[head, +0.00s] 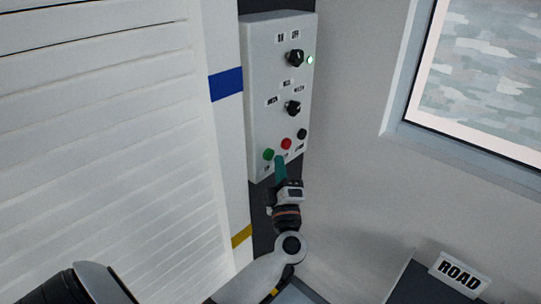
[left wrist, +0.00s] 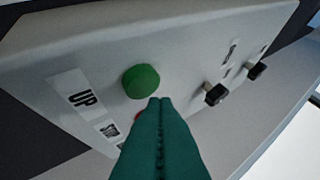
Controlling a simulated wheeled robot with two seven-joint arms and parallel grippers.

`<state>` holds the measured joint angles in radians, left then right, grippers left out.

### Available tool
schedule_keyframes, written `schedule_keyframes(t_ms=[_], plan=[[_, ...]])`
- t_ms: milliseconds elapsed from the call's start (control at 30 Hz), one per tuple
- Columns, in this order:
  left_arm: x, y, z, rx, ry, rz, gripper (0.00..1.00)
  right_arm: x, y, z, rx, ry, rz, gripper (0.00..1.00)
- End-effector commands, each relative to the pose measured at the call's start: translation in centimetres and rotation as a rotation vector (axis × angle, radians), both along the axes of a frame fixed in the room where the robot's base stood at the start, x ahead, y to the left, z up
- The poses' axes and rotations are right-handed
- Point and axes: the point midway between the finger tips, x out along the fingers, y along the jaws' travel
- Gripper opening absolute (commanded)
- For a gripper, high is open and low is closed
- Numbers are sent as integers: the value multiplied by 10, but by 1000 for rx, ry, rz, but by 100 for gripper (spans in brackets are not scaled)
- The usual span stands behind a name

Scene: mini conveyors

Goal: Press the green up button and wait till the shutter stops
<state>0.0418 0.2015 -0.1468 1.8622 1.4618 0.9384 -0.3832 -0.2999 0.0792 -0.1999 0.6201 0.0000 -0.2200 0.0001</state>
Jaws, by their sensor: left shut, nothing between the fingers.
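A pale control box (head: 256,75) is mounted on the wall beside the shutter (head: 110,130), a white slatted panel on the left. The round green button (head: 268,154) is at the box's lower left, with a red button (head: 286,144) and a black button (head: 302,133) to its right. In the left wrist view the green button (left wrist: 141,81) is beside an "UP" label (left wrist: 82,99). My left gripper (head: 280,160) is shut and empty, its teal fingertips (left wrist: 156,103) right at the green button's edge. I cannot tell whether they touch. The red button is mostly hidden behind the fingers there. My right gripper is not in view.
Blue (head: 226,84) and yellow (head: 241,236) bands mark the post by the shutter. A window is at upper right, and a "ROAD" sign (head: 460,272) stands at lower right.

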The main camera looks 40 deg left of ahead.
Motion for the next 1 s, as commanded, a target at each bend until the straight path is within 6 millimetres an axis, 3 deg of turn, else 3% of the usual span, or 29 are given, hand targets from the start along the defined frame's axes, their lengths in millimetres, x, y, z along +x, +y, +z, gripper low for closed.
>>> schedule_keyframes(t_ms=[1000], plan=[[1, 12, 0, 1, 1, 0, 0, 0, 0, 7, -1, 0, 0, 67]])
